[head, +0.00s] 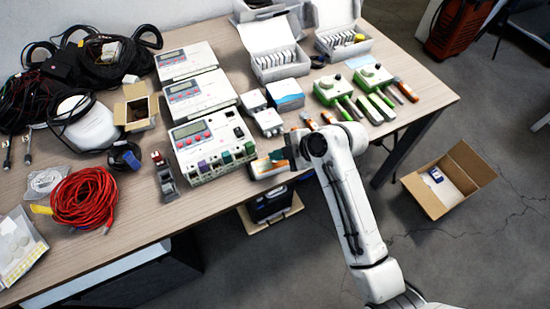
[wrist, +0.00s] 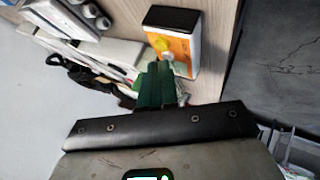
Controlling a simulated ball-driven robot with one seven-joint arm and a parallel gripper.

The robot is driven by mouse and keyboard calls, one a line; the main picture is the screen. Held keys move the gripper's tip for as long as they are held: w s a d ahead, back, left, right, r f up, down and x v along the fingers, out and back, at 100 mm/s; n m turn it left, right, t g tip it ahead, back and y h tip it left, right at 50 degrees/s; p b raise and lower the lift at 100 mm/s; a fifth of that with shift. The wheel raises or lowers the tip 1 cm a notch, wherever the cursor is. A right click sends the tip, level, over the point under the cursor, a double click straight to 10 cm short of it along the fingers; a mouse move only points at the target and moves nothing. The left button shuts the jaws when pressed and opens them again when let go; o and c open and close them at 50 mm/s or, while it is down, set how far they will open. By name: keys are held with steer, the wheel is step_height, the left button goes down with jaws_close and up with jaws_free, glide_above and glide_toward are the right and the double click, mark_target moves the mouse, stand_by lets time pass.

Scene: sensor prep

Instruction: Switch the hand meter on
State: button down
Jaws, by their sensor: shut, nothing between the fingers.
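The hand meter appears to be the small orange, white and black box (head: 262,168) at the table's front edge, just right of the large white meter unit. In the wrist view the orange meter (wrist: 184,48) has a black end and a yellow round part, with a pale round part beside it. My gripper (head: 284,155) reaches in from the right over the meter and hides part of it. Its green fingers (wrist: 157,72) are shut and empty, with the tips close to the pale round part. I cannot tell whether they touch it.
The large white meter unit (head: 207,135) stands close on the left. White sensor boxes (head: 267,120) sit behind, and green devices (head: 333,88) and orange-handled tools (head: 405,90) lie to the right. A red cable coil (head: 84,198) is at left. An open carton (head: 430,200) is on the floor.

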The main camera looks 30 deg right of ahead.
stand_by(0.4)
steer(key=shift+r+p, duration=0.65)
steer(key=shift+r, duration=0.1)
step_height(320, 180, up, 5)
steer(key=p, duration=0.4)
stand_by(0.9)
steer(key=s+d+f+m+g+h, duration=0.1)
steer(key=s+d+m+g+h, duration=0.1)
steer(key=s+m, duration=0.4)
steer(key=s+d+f+m+g+h, duration=0.2)
steer(key=s+m, duration=0.4)
steer(key=s, duration=0.7)
steer(key=s+d+f+m+g+h, duration=0.1)
steer(key=s+d+m+h, duration=0.1)
steer(key=s+m, duration=0.4)
steer(key=s+d, duration=0.1)
steer(key=s, duration=0.2)
steer(key=shift+s+d+f+g, duration=0.15)
steer(key=shift+s+f+g, duration=0.15)
steer(key=shift+s+g, duration=0.1)
